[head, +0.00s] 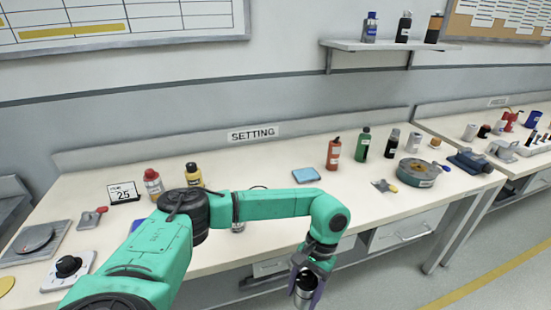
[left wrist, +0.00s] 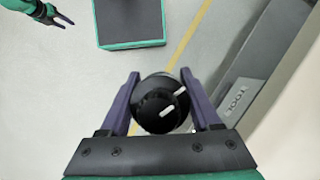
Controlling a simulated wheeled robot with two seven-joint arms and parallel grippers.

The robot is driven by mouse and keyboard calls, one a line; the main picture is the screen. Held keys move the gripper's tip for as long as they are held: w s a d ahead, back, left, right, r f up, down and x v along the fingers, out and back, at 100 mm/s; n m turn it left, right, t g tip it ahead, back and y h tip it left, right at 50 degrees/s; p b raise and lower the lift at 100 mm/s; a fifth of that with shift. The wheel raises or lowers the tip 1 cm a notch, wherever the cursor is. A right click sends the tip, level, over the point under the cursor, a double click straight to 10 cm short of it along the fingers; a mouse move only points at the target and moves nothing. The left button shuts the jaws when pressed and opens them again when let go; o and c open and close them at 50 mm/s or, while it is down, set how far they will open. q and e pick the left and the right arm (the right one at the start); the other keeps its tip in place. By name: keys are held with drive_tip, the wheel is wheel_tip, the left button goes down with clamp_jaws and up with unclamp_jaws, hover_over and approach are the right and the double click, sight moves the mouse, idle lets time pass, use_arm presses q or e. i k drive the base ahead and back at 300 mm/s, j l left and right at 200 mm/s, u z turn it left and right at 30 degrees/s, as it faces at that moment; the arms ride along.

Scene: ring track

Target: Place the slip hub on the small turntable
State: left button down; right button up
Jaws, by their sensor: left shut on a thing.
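My left gripper (head: 306,286) is shut on a dark cylinder with a silvery side, which I take to be the slip hub (head: 304,291). It holds the cylinder in front of the bench, over the floor. In the left wrist view the hub (left wrist: 160,105) shows a round black top with two white marks between the purple fingers. A round grey disc on a square plate, likely the small turntable (head: 36,238), sits at the bench's far left with nothing on it. My right gripper (left wrist: 61,19) shows small at the top left of the left wrist view, its fingers apart and empty.
A black knob on a white plate (head: 69,266) is beside the disc. A red-and-grey piece (head: 92,218), a "25" card (head: 124,193) and bottles (head: 153,182) stand behind. A round tin (head: 418,173) is at right. The bench's (head: 275,209) middle is mostly clear.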

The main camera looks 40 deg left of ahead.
sight(32, 236)
drive_tip(key=k+j+u, duration=0.65)
drive_tip(key=k+j, duration=0.25)
drive_tip(key=j, duration=0.2)
